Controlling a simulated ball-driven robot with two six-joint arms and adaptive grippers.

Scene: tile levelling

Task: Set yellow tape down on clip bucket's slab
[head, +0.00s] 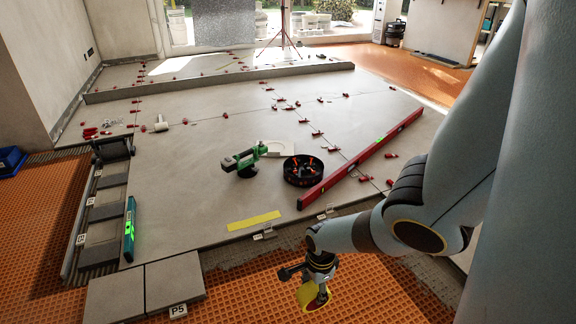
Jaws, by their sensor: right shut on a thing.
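The yellow tape (306,295) is held in my right gripper (318,296), low in the head view. It hangs over the orange matting, in front of the slab's near edge. The gripper is shut on it and partly covers it. The clip bucket (303,180) is a round black tub with red and orange clips inside. It stands on a large grey slab (200,190), farther off than the gripper. My left gripper is out of view.
A green-and-black tool (243,160) stands left of the bucket. A long red level (362,160) lies close to its right. A flat yellow strip (253,220) lies near the slab's front edge. Red clips line the joints. The slab's left part looks mostly clear.

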